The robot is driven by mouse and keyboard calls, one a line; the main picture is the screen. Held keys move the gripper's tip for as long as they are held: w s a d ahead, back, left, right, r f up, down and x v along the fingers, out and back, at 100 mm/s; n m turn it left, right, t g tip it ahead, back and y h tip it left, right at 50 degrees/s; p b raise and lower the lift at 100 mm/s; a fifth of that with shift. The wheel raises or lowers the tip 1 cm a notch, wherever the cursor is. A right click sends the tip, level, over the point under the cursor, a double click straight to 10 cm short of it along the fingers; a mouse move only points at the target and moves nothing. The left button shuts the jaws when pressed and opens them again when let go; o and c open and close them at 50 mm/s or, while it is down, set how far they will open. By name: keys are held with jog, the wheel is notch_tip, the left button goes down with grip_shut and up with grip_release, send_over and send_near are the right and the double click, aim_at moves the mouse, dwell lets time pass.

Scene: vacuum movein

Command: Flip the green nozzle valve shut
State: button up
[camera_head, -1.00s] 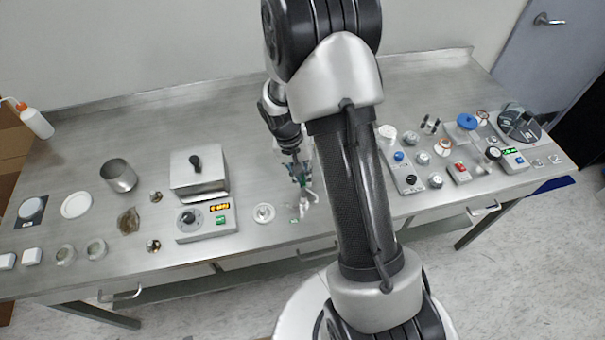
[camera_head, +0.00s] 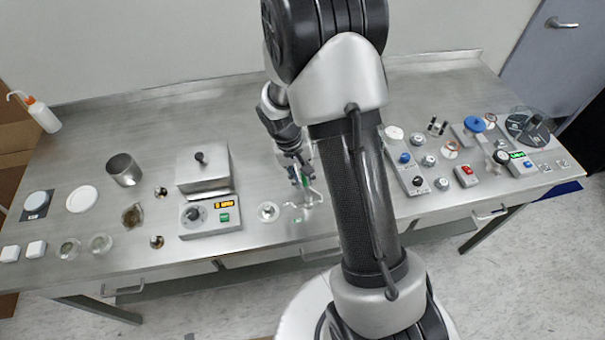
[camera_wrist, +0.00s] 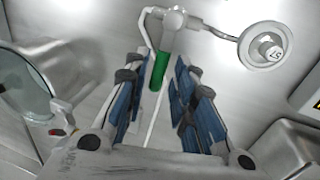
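The green nozzle valve lever (camera_wrist: 160,71) is at the upper middle of the wrist view, attached to a pale metal fitting (camera_wrist: 173,22) with a thin bent pipe. My gripper (camera_wrist: 159,92) is open, with one blue-padded finger on each side of the lever's line. The lever lies between the fingertips, with a visible gap on both sides; I cannot tell its depth relative to the pads. In the head view, my gripper (camera_head: 297,168) is over the nozzle stand, and a small bit of the green lever (camera_head: 305,182) shows by its tips.
A round metal dish (camera_head: 268,212) stands left of the nozzle and shows in the wrist view (camera_wrist: 263,46). A hotplate-like device (camera_head: 210,216) and a metal box (camera_head: 203,168) are farther left. Switch panels and knobs (camera_head: 416,172) stand right, past my arm.

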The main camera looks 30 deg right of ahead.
jog(key=shift+o, duration=0.4)
jog(key=shift+r, duration=0.15)
notch_tip(320, 180, up, 12)
jog(key=a, duration=0.2)
jog(key=shift+w+a+f, duration=0.15)
jog(key=shift+w+f, duration=0.1)
jog(key=shift+w, duration=0.05)
jog(key=s+a+r+n+t, duration=0.15)
jog(key=s+a+r, duration=0.25)
jog(key=s+r, duration=0.55)
jog(key=s+a+r+t+y, duration=0.1)
jog(key=s+a+r+t, duration=0.1)
jog(key=s, duration=0.3)
jog(key=s+a+r+n+t+y, duration=0.1)
jog(key=s+a+r, duration=0.1)
jog(key=s, duration=0.4)
jog(key=shift+s+a+r+t, duration=0.15)
jog(key=shift+s+r+t, duration=0.15)
jog(key=shift+r, duration=0.6)
